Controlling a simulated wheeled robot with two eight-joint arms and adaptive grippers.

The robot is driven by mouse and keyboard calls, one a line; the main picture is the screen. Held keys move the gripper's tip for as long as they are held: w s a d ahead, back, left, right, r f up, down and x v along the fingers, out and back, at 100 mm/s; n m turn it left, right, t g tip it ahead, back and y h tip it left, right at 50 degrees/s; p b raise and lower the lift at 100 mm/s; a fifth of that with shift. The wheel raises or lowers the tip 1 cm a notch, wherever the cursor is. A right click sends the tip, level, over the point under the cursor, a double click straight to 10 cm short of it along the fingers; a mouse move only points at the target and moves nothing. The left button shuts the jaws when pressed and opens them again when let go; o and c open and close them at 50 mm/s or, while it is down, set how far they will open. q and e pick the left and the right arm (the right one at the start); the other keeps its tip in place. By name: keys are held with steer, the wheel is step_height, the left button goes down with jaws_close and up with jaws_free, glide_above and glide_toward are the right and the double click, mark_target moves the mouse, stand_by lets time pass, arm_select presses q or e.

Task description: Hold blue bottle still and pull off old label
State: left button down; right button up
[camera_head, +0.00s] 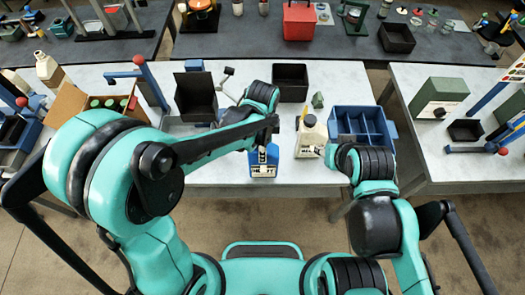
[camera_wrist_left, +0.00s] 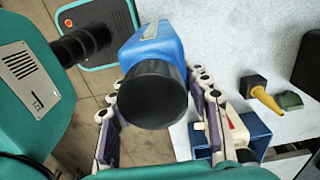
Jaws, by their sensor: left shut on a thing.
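The blue bottle (camera_head: 263,158) stands near the front edge of the middle table in the head view, with a white printed label (camera_head: 263,171) low on its front. My left gripper (camera_head: 262,135) is shut on it from above and behind. In the left wrist view the blue bottle (camera_wrist_left: 160,48) and its round black cap (camera_wrist_left: 153,95) lie between the fingers of the left gripper (camera_wrist_left: 160,112). A small patch of label (camera_wrist_left: 149,31) shows at its far end. My right arm ends near the beige jug (camera_head: 311,136); its fingers are too hidden to make out.
A blue divided crate (camera_head: 362,112) stands right of the jug. A black bin (camera_head: 290,75) and an open black box (camera_head: 196,98) are behind. A carton with green-capped bottles (camera_head: 82,100) is at the left. The right table has free room.

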arm_select(q)
steer(key=w+b, duration=0.1)
steer(key=w, duration=1)
steer(key=shift+w, duration=0.25)
stand_by(1.3)
steer(key=shift+f, duration=0.1)
step_height(320, 180, down, 3)
steer(key=b, duration=0.3)
stand_by(0.7)
stand_by(0.3)
